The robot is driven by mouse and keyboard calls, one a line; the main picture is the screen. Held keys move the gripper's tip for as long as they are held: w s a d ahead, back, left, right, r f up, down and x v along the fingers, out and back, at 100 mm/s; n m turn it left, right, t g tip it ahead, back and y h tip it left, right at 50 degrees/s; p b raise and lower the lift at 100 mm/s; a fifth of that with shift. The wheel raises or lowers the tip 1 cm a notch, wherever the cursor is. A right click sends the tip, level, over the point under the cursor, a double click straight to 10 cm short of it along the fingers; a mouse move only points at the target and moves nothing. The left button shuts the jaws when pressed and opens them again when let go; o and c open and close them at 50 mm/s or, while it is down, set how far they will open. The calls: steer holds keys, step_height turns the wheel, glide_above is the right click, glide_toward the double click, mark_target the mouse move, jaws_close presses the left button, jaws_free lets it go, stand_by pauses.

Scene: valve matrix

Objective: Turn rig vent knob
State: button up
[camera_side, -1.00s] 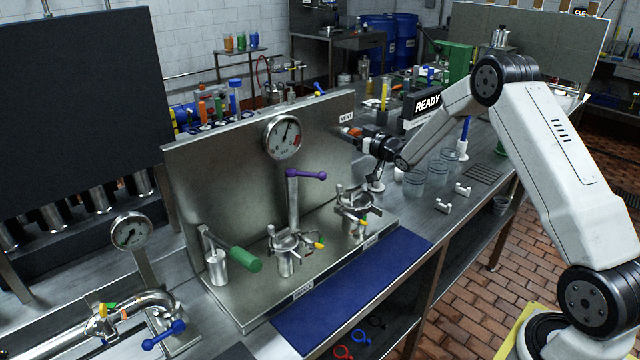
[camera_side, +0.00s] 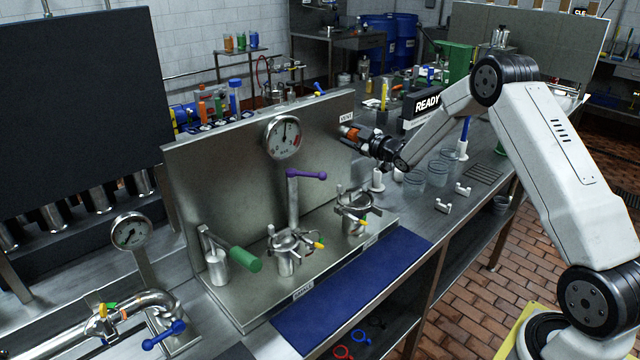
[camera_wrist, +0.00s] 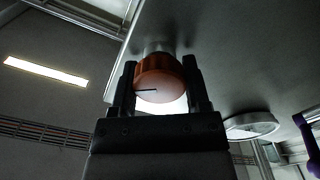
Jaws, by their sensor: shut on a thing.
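The vent knob is a round orange-red knob (camera_wrist: 160,78) with a dark pointer line on its face, mounted on the rig's upright metal panel (camera_side: 225,165). In the side view the knob (camera_side: 349,133) shows at the panel's right end, just below the VENT label (camera_side: 346,117). My gripper (camera_wrist: 160,90) is shut on the knob, one finger on each side of it. In the side view my gripper (camera_side: 362,141) reaches the knob from the right. The pointer line runs to the left in the wrist view.
A pressure gauge (camera_side: 283,137) is on the panel left of the knob. A purple-handled lever (camera_side: 306,175), a green-handled lever (camera_side: 245,259) and metal clamped vessels (camera_side: 286,253) stand below. A READY sign (camera_side: 427,103) and clear beakers (camera_side: 438,172) are near my arm.

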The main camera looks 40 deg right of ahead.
steer(key=n, duration=0.4)
steer(key=shift+a+n, duration=0.1)
steer(key=shift+n, duration=0.2)
steer(key=shift+f+n, duration=0.1)
steer(key=shift+n, duration=1.8)
steer(key=o, duration=1.3)
steer(key=shift+s, duration=0.1)
steer(key=shift+s, duration=3.8)
